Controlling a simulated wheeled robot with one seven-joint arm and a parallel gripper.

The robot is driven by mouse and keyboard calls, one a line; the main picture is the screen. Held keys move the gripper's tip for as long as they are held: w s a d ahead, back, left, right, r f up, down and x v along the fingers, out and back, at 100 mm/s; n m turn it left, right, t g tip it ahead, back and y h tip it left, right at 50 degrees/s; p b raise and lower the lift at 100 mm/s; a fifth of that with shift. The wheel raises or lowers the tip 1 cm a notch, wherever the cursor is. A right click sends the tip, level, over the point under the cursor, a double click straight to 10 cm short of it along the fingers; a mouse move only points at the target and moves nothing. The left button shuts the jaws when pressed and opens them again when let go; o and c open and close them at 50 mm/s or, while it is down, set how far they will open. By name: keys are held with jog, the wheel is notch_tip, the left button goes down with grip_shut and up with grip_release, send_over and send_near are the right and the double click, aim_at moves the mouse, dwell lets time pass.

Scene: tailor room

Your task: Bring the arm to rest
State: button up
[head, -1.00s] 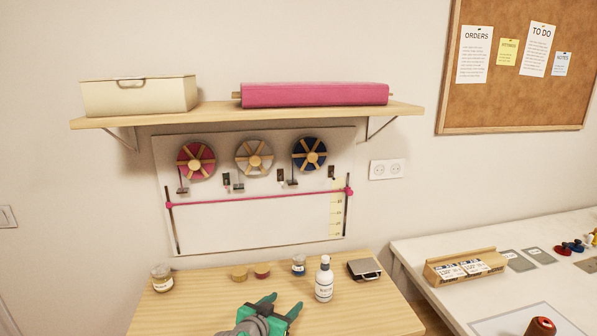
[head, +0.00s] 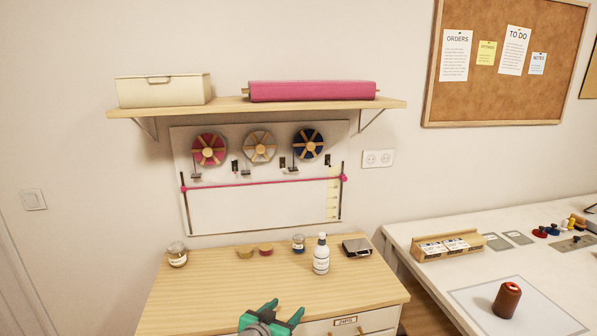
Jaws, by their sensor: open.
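My gripper (head: 283,313) shows at the bottom of the head view, with green fingers spread apart. It is open and nothing shows between its fingers. It appears in front of the wooden cabinet top (head: 210,290), near its front edge. The rest of my arm is mostly below the picture.
On the cabinet top stand a white bottle (head: 321,257), jars (head: 177,255) and (head: 298,243), two small round pieces and a dark flat box (head: 356,247). A white table (head: 440,290) at right holds a brown-red spool (head: 507,300). A shelf (head: 230,106) hangs above.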

jog(key=s+d+f+n+t+y, duration=0.1)
jog(key=s+d+f+n+y, duration=0.15)
jog(key=s+f, duration=0.85)
jog(key=s+d+f+n+t+y, duration=0.1)
jog(key=s+d+f+n+y, duration=0.15)
jog(key=s+f, duration=0.8)
jog(key=s+r+n, duration=0.1)
jog(key=s+r, duration=0.1)
jog(key=s, duration=0.8)
jog(key=s+r, duration=0.3)
jog(key=s, duration=0.7)
jog(key=s+a+r+m, duration=0.1)
jog(key=s+r, duration=0.6)
jog(key=s, duration=0.5)
jog(key=shift+s+r+t, duration=0.4)
jog(key=shift+a, duration=0.1)
jog(key=c, duration=0.7)
jog(key=shift+o, duration=0.2)
jog(key=shift+w, duration=0.1)
